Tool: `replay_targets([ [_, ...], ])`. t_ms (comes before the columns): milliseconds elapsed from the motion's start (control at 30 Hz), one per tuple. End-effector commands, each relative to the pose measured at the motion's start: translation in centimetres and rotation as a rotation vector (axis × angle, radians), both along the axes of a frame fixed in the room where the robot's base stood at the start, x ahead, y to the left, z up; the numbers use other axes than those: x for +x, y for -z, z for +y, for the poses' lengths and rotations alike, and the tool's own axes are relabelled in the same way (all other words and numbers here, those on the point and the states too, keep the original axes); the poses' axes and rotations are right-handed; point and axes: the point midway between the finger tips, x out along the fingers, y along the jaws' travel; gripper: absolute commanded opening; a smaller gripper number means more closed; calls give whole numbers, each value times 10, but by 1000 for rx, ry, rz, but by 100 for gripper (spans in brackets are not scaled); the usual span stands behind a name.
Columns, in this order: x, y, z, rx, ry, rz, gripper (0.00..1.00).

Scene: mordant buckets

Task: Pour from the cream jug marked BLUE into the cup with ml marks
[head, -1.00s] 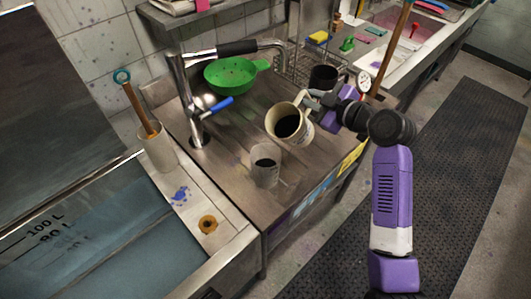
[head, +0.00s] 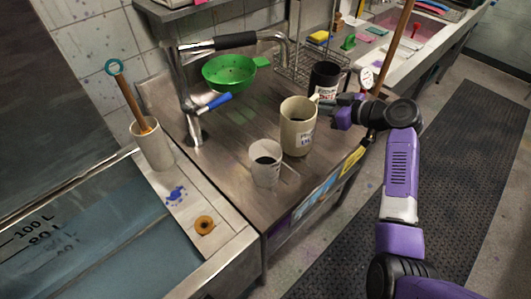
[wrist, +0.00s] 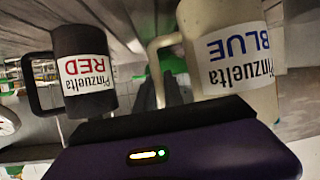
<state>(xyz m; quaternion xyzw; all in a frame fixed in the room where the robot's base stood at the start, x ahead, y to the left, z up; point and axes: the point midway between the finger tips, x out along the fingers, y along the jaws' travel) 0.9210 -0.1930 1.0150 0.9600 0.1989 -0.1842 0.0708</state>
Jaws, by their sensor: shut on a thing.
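The cream jug marked BLUE (head: 290,132) is upright over the steel counter; whether its base touches is unclear. The wrist view shows the jug (wrist: 265,95) with its label "Pinzuelta BLUE" upside down. My gripper (head: 328,103) is shut on its handle at the right side; the fingertips are partly hidden. The cup (head: 265,176), pale and upright with dark liquid inside, stands on the counter, left of and nearer than the jug. Its ml marks are not readable.
A black jug (head: 323,82), marked RED in the wrist view (wrist: 85,72), stands behind the cream jug. A green colander (head: 229,73) and a blue-handled tap (head: 215,104) are at the back left. A water tank (head: 90,235) lies at the front left.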

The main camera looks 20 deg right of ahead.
Motion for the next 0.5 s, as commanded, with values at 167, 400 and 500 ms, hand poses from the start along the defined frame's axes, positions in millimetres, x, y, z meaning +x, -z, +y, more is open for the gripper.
replay_targets([
  [167, 2, 7, -4, 64, 1, 24, 0],
  [400, 2, -8, -5, 83, 1, 32, 0],
  [500, 2, -21, -5, 82, 0, 31, 0],
])
